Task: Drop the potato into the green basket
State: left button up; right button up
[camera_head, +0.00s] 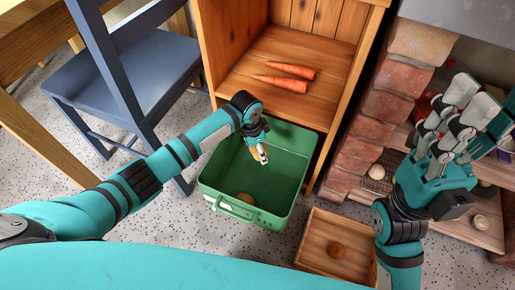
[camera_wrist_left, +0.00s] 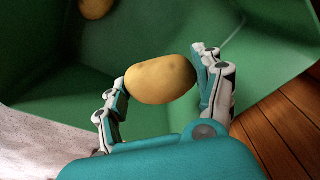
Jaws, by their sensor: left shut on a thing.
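My left gripper (camera_head: 262,152) is over the green basket (camera_head: 212,178), inside its outline. In the left wrist view, the left gripper (camera_wrist_left: 162,78) is shut on a yellow-brown potato (camera_wrist_left: 162,80), with a finger at each end of it. The green basket (camera_wrist_left: 60,75) shows below and around the held potato. Another potato (camera_head: 245,198) lies on the basket floor near its front side, and shows partly at the top of the left wrist view (camera_wrist_left: 96,8). My right gripper (camera_head: 455,120) is at the far right over the brick plinth; its finger opening is unclear.
A wooden cabinet (camera_head: 230,50) behind the basket holds two carrots (camera_head: 287,77). A wooden box (camera_head: 311,258) with a round brown item (camera_head: 337,249) stands right of the basket. A blue chair (camera_head: 135,75) is at left. The brick plinth (camera_head: 372,130) is at right.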

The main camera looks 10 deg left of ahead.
aim_at(254, 148)
pick_arm(q)
jog(key=o, duration=1.3)
jog(key=r, duration=0.5)
jog(key=a+r, duration=0.1)
jog(key=r, duration=0.1)
jog(key=shift+s+r, duration=0.2)
jog(key=shift+s, duration=0.15)
